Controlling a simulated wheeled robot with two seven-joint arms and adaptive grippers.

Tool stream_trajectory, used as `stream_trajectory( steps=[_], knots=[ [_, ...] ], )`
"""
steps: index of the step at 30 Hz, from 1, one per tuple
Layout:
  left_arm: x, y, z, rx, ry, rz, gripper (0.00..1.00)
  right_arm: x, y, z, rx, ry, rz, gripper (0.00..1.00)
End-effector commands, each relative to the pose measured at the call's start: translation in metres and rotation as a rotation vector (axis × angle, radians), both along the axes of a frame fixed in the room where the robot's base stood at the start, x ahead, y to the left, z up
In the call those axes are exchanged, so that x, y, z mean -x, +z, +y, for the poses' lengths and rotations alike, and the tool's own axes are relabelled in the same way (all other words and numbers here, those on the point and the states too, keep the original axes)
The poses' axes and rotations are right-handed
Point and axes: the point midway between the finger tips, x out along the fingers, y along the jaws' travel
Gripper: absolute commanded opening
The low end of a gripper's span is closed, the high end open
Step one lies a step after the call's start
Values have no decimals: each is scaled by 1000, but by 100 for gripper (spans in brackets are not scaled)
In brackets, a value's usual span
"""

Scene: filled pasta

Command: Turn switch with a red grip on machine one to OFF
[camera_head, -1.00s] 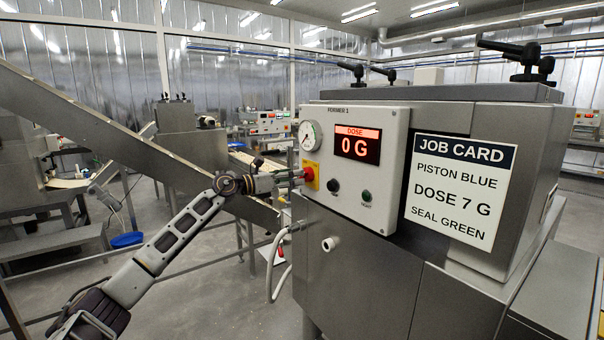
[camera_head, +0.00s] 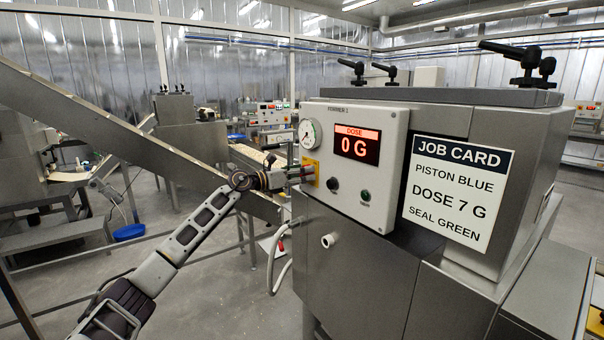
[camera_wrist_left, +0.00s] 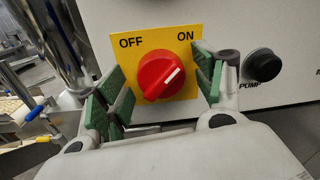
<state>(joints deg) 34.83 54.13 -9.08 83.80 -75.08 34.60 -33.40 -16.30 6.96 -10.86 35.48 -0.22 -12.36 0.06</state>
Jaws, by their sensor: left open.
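The switch with a round red grip (camera_wrist_left: 160,76) sits on a yellow plate (camera_wrist_left: 182,38) marked OFF at left and ON at right. Its white pointer line slants up and right, towards ON. The plate is on the front panel of the machine labelled FORMER 1 (camera_head: 393,172). My left gripper (camera_head: 304,175) is at this plate and hides most of the red grip in the head view. In the left wrist view, its green-padded fingers (camera_wrist_left: 158,88) are open on either side of the red grip, with gaps visible between. My right gripper is not in view.
The panel also carries a gauge (camera_head: 309,134), a red display (camera_head: 357,145) reading DOSE 0 G, and a black PUMP knob (camera_wrist_left: 262,66) right of the fingers. A job card (camera_head: 457,190) is at right. A sloping conveyor (camera_head: 110,123) lies behind my left arm.

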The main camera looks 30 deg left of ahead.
Motion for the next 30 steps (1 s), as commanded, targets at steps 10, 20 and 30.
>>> stream_trajectory(
  steps=[10,20,30],
  knots=[
    [0,0,0,0,0,0,45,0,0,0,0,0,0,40],
    [0,0,0,4,0,2,23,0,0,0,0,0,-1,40],
    [0,0,0,76,1,34,23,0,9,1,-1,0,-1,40]
  ],
)
